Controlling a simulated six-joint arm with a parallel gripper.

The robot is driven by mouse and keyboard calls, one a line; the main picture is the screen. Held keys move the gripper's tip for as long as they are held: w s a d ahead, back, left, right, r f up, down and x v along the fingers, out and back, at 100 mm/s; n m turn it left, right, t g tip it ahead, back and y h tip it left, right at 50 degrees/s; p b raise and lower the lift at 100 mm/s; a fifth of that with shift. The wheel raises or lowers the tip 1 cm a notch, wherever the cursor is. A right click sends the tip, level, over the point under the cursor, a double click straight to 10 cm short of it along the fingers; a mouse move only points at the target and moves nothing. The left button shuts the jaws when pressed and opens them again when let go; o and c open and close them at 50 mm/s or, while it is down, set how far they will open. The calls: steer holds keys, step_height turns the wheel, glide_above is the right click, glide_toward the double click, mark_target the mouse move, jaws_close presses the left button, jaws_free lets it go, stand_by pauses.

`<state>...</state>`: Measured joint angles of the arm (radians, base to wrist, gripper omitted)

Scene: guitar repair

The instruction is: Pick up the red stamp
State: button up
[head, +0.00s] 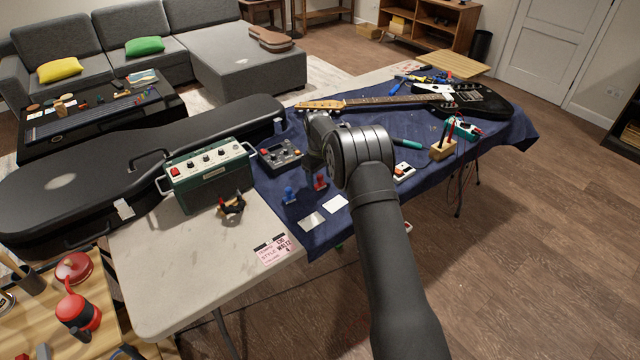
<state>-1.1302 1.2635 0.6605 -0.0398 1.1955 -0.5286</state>
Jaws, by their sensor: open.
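The red stamp (320,182) stands upright on the dark blue cloth (300,232), just left of my arm's wrist. A similar blue stamp (290,194) stands to its left. My gripper (316,166) is open and appears close above and behind the red stamp. My own dark wrist hides much of it, so the fingertips are not clear. I cannot tell whether the gripper touches the stamp. The red stamp appears to rest on the cloth.
A dark pedal box (280,154) and a green amplifier (208,176) stand to the left. A white pedal (404,171) and a wooden block (442,150) with tools are to the right. A guitar (470,103) lies behind.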

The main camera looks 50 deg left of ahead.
step_height(320, 180, down, 2)
steer(key=shift+f, duration=0.1)
steer(key=c, duration=1)
steer(key=shift+c, duration=0.3)
step_height(320, 180, up, 5)
steer(key=shift+w+f, duration=0.1)
steer(key=shift+f, duration=0.05)
steer(key=w+d+r, duration=0.6)
steer(key=d, duration=0.4)
steer(key=shift+r, duration=0.2)
